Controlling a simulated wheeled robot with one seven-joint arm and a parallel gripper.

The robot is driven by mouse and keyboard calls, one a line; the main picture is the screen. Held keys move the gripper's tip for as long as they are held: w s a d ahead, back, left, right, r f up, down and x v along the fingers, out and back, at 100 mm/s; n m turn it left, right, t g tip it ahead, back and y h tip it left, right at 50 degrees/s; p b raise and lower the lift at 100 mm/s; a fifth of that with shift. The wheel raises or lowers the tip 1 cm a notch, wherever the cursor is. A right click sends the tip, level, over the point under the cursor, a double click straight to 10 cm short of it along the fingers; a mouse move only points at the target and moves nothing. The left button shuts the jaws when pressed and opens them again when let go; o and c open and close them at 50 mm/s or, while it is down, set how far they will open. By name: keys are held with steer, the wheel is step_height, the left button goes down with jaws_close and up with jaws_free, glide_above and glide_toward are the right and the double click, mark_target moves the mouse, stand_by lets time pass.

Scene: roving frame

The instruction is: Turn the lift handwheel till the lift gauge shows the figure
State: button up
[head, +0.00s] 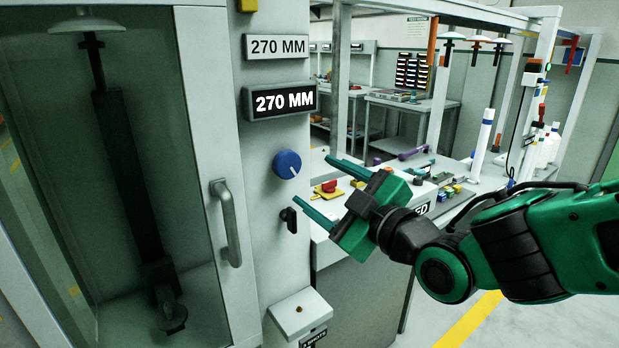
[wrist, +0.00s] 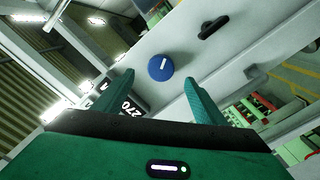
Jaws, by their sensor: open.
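The blue round knob (head: 287,164) with a white pointer line is on the grey cabinet post, and I take it to be the lift handwheel. The black gauge plate (head: 282,101) above it reads 270 MM in white. A pale plate (head: 277,46) over that also reads 270 MM. My gripper (head: 311,180) is open and empty, to the right of the knob and apart from it. In the wrist view the knob (wrist: 161,67) shows ahead, between the two fingertips (wrist: 159,76). The gauge plate (wrist: 128,108) is partly hidden by the left finger.
A small black switch handle (head: 289,220) is on the post below the knob. A glass-fronted door with a grey handle (head: 227,222) is at left. A small white box (head: 299,313) juts out low down. A workbench with a red button on a yellow base (head: 328,189) stands behind my gripper.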

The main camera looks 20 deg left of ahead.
steer(key=shift+v, duration=1.05)
